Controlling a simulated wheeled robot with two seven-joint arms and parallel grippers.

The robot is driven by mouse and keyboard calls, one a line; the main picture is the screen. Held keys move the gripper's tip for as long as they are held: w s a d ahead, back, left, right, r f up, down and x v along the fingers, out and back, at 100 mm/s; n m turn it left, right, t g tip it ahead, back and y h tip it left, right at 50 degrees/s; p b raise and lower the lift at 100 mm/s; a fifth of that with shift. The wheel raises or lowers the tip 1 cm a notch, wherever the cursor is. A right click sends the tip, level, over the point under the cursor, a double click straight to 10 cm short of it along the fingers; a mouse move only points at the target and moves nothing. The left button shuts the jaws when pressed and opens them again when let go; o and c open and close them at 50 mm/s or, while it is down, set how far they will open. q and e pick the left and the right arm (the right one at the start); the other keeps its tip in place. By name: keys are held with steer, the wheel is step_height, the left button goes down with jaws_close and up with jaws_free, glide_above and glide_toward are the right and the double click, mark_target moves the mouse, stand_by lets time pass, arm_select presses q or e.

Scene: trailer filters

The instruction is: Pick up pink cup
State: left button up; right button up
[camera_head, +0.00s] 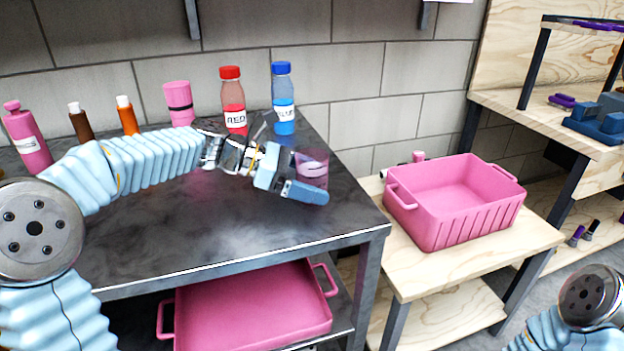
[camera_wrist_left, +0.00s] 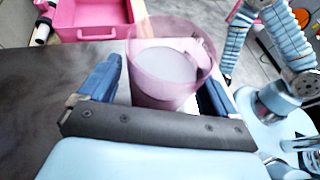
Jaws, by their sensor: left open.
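The pink cup (camera_head: 313,166) is see-through and stands upright near the right end of the dark table. It is partly hidden behind my left gripper (camera_head: 300,170) in the head view. In the left wrist view the cup (camera_wrist_left: 168,68) is between the two blue fingers of my left gripper (camera_wrist_left: 158,90). The fingers are open, one on each side of the cup. I cannot tell whether either finger touches it. My right gripper is not in view.
Red (camera_head: 233,100) and blue (camera_head: 283,95) bottles stand behind the gripper. A pink container (camera_head: 179,103) and several smaller bottles are further left. A pink crate (camera_head: 455,200) sits on the wooden table (camera_head: 420,265) to the right. A pink tray (camera_head: 250,310) lies on the lower shelf.

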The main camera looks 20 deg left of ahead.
arm_select(q)
steer(key=c, duration=1.2)
steer(key=shift+o, duration=0.2)
steer(key=shift+r, duration=1)
steer(key=s+r, duration=1.1)
steer(key=s, duration=0.2)
steer(key=shift+s, duration=0.4)
